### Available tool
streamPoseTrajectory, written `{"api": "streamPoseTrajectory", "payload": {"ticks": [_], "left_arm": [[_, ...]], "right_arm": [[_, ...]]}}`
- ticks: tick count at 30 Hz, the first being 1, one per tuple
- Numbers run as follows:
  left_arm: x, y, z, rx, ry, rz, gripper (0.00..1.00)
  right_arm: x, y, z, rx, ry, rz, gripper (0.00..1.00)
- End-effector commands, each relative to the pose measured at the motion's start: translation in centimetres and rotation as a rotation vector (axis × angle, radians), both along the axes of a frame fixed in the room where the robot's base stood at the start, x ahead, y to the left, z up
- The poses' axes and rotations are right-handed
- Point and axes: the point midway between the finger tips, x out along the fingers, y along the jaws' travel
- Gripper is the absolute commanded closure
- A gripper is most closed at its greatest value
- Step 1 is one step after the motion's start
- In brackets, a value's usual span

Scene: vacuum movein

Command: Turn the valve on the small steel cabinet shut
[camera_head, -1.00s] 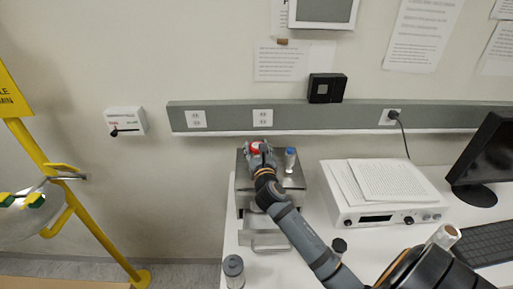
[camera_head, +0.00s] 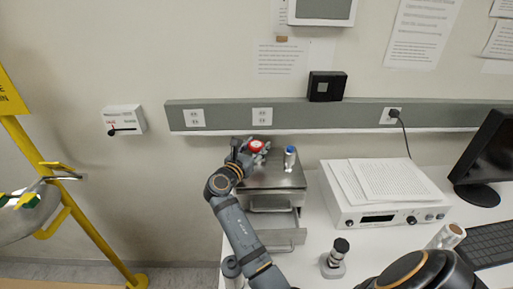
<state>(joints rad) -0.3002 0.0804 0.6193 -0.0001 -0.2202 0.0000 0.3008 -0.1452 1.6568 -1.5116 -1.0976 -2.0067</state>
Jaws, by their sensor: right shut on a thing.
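The small steel cabinet (camera_head: 283,176) stands on the white bench against the wall, with a drawer (camera_head: 275,238) pulled out at its front. A red round valve handle (camera_head: 256,146) is at the left back of its top. My right gripper (camera_head: 246,150) is at the red handle and shut on it, coming from the left side. The fingers are small and partly hidden by the wrist, so the exact grip does not show. A blue-capped silver fitting (camera_head: 290,157) stands on the cabinet top, right of the handle. My left gripper is out of view.
A white instrument (camera_head: 385,208) with papers on it stands right of the cabinet. A black-topped metal item (camera_head: 335,258) stands in front, and a grey cylinder (camera_head: 231,268) is partly behind my arm. A yellow frame (camera_head: 75,215) stands at left.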

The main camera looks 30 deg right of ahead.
Motion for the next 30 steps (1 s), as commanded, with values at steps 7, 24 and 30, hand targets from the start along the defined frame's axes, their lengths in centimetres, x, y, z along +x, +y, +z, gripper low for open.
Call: {"api": "streamPoseTrajectory", "payload": {"ticks": [7,24,30], "left_arm": [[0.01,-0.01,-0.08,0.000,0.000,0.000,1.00],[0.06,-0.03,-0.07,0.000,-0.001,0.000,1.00],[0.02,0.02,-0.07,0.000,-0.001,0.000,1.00]], "right_arm": [[0.00,-0.01,-0.09,0.001,0.002,-0.020,0.83],[-0.02,-0.03,-0.06,0.000,0.001,-0.020,0.27],[0.00,-0.04,0.07,0.000,0.000,-0.020,0.27]]}}
